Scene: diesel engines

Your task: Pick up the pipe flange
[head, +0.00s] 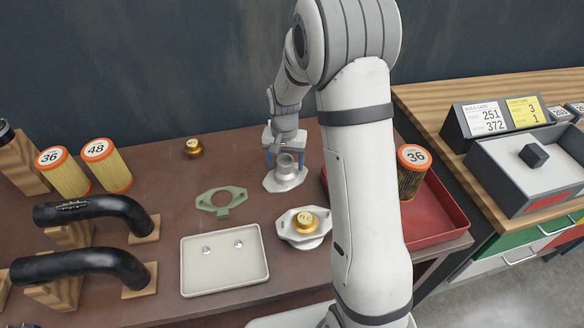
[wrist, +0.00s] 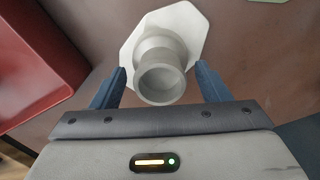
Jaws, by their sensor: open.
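The pipe flange (head: 284,178) is a light grey piece with a flat, angular base plate and a short upright tube. It stands on the brown table in the head view, just left of my arm. My gripper (head: 285,157) is above and behind it, pointing down. In the wrist view the flange (wrist: 163,60) shows with its round tube opening toward the camera. The blue fingers of my gripper (wrist: 160,85) are open, one on each side of the tube, with a gap on both sides. I cannot tell how far the fingertips are above the base plate.
A similar plate with a gold cap (head: 305,221) sits in front of the flange. A green gasket (head: 221,200) and a cream tray (head: 225,283) with two small metal parts lie to the left. A red tray (head: 440,222) holding an orange-topped filter (head: 412,170) is right of my arm.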

